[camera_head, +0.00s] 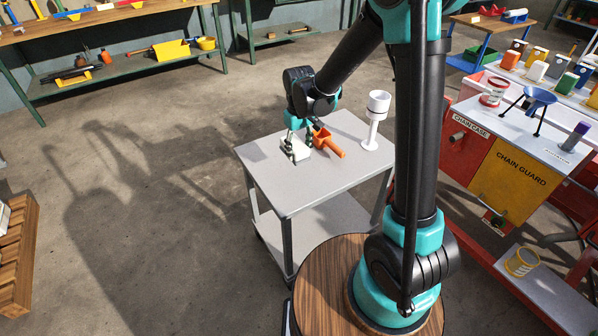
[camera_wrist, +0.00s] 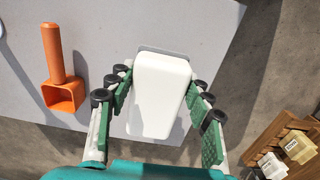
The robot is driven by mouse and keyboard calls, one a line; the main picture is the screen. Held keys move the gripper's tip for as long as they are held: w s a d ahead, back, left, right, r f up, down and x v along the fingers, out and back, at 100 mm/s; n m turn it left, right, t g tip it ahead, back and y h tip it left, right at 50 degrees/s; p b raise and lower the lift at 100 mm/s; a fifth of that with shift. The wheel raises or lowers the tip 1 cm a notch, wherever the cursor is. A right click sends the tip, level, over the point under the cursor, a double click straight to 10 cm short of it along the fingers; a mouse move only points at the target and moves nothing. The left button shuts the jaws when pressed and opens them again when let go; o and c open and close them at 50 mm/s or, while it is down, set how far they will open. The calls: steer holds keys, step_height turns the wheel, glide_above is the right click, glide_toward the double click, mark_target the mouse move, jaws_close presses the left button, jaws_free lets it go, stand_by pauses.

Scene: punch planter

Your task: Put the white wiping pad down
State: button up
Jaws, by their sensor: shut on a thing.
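The white wiping pad (camera_head: 297,151) is a pale block at the left part of the grey trolley top (camera_head: 325,180). My gripper (camera_head: 294,143) is above it, pointing down. In the wrist view the pad (camera_wrist: 157,100) lies between the two green-padded fingers of my gripper (camera_wrist: 159,84), which are closed on its sides. In that view the trolley's edge passes beneath the pad. I cannot tell whether the pad's underside touches the trolley top.
An orange scoop (camera_head: 328,141) lies close to the right of the pad; it also shows in the wrist view (camera_wrist: 62,92). A white stand with a cup (camera_head: 375,120) is further right. The trolley's front is clear. A red and yellow cabinet (camera_head: 512,182) stands at right.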

step_height(320, 180, down, 10)
steer(key=shift+f, duration=0.2)
stand_by(0.3)
steer(key=o, duration=1.5)
steer(key=shift+f, duration=0.1)
steer(key=shift+o, duration=0.2)
step_height(320, 180, up, 12)
steer(key=shift+r, duration=0.15)
steer(key=s+d+m+t, duration=0.2)
steer(key=s+d+m, duration=0.1)
steer(key=s+d, duration=0.5)
steer(key=s+d+m+t, duration=0.2)
steer(key=s+d, duration=0.7)
steer(key=d, duration=0.5)
steer(key=shift+d+r+m, duration=0.15)
steer(key=shift+m, duration=0.75)
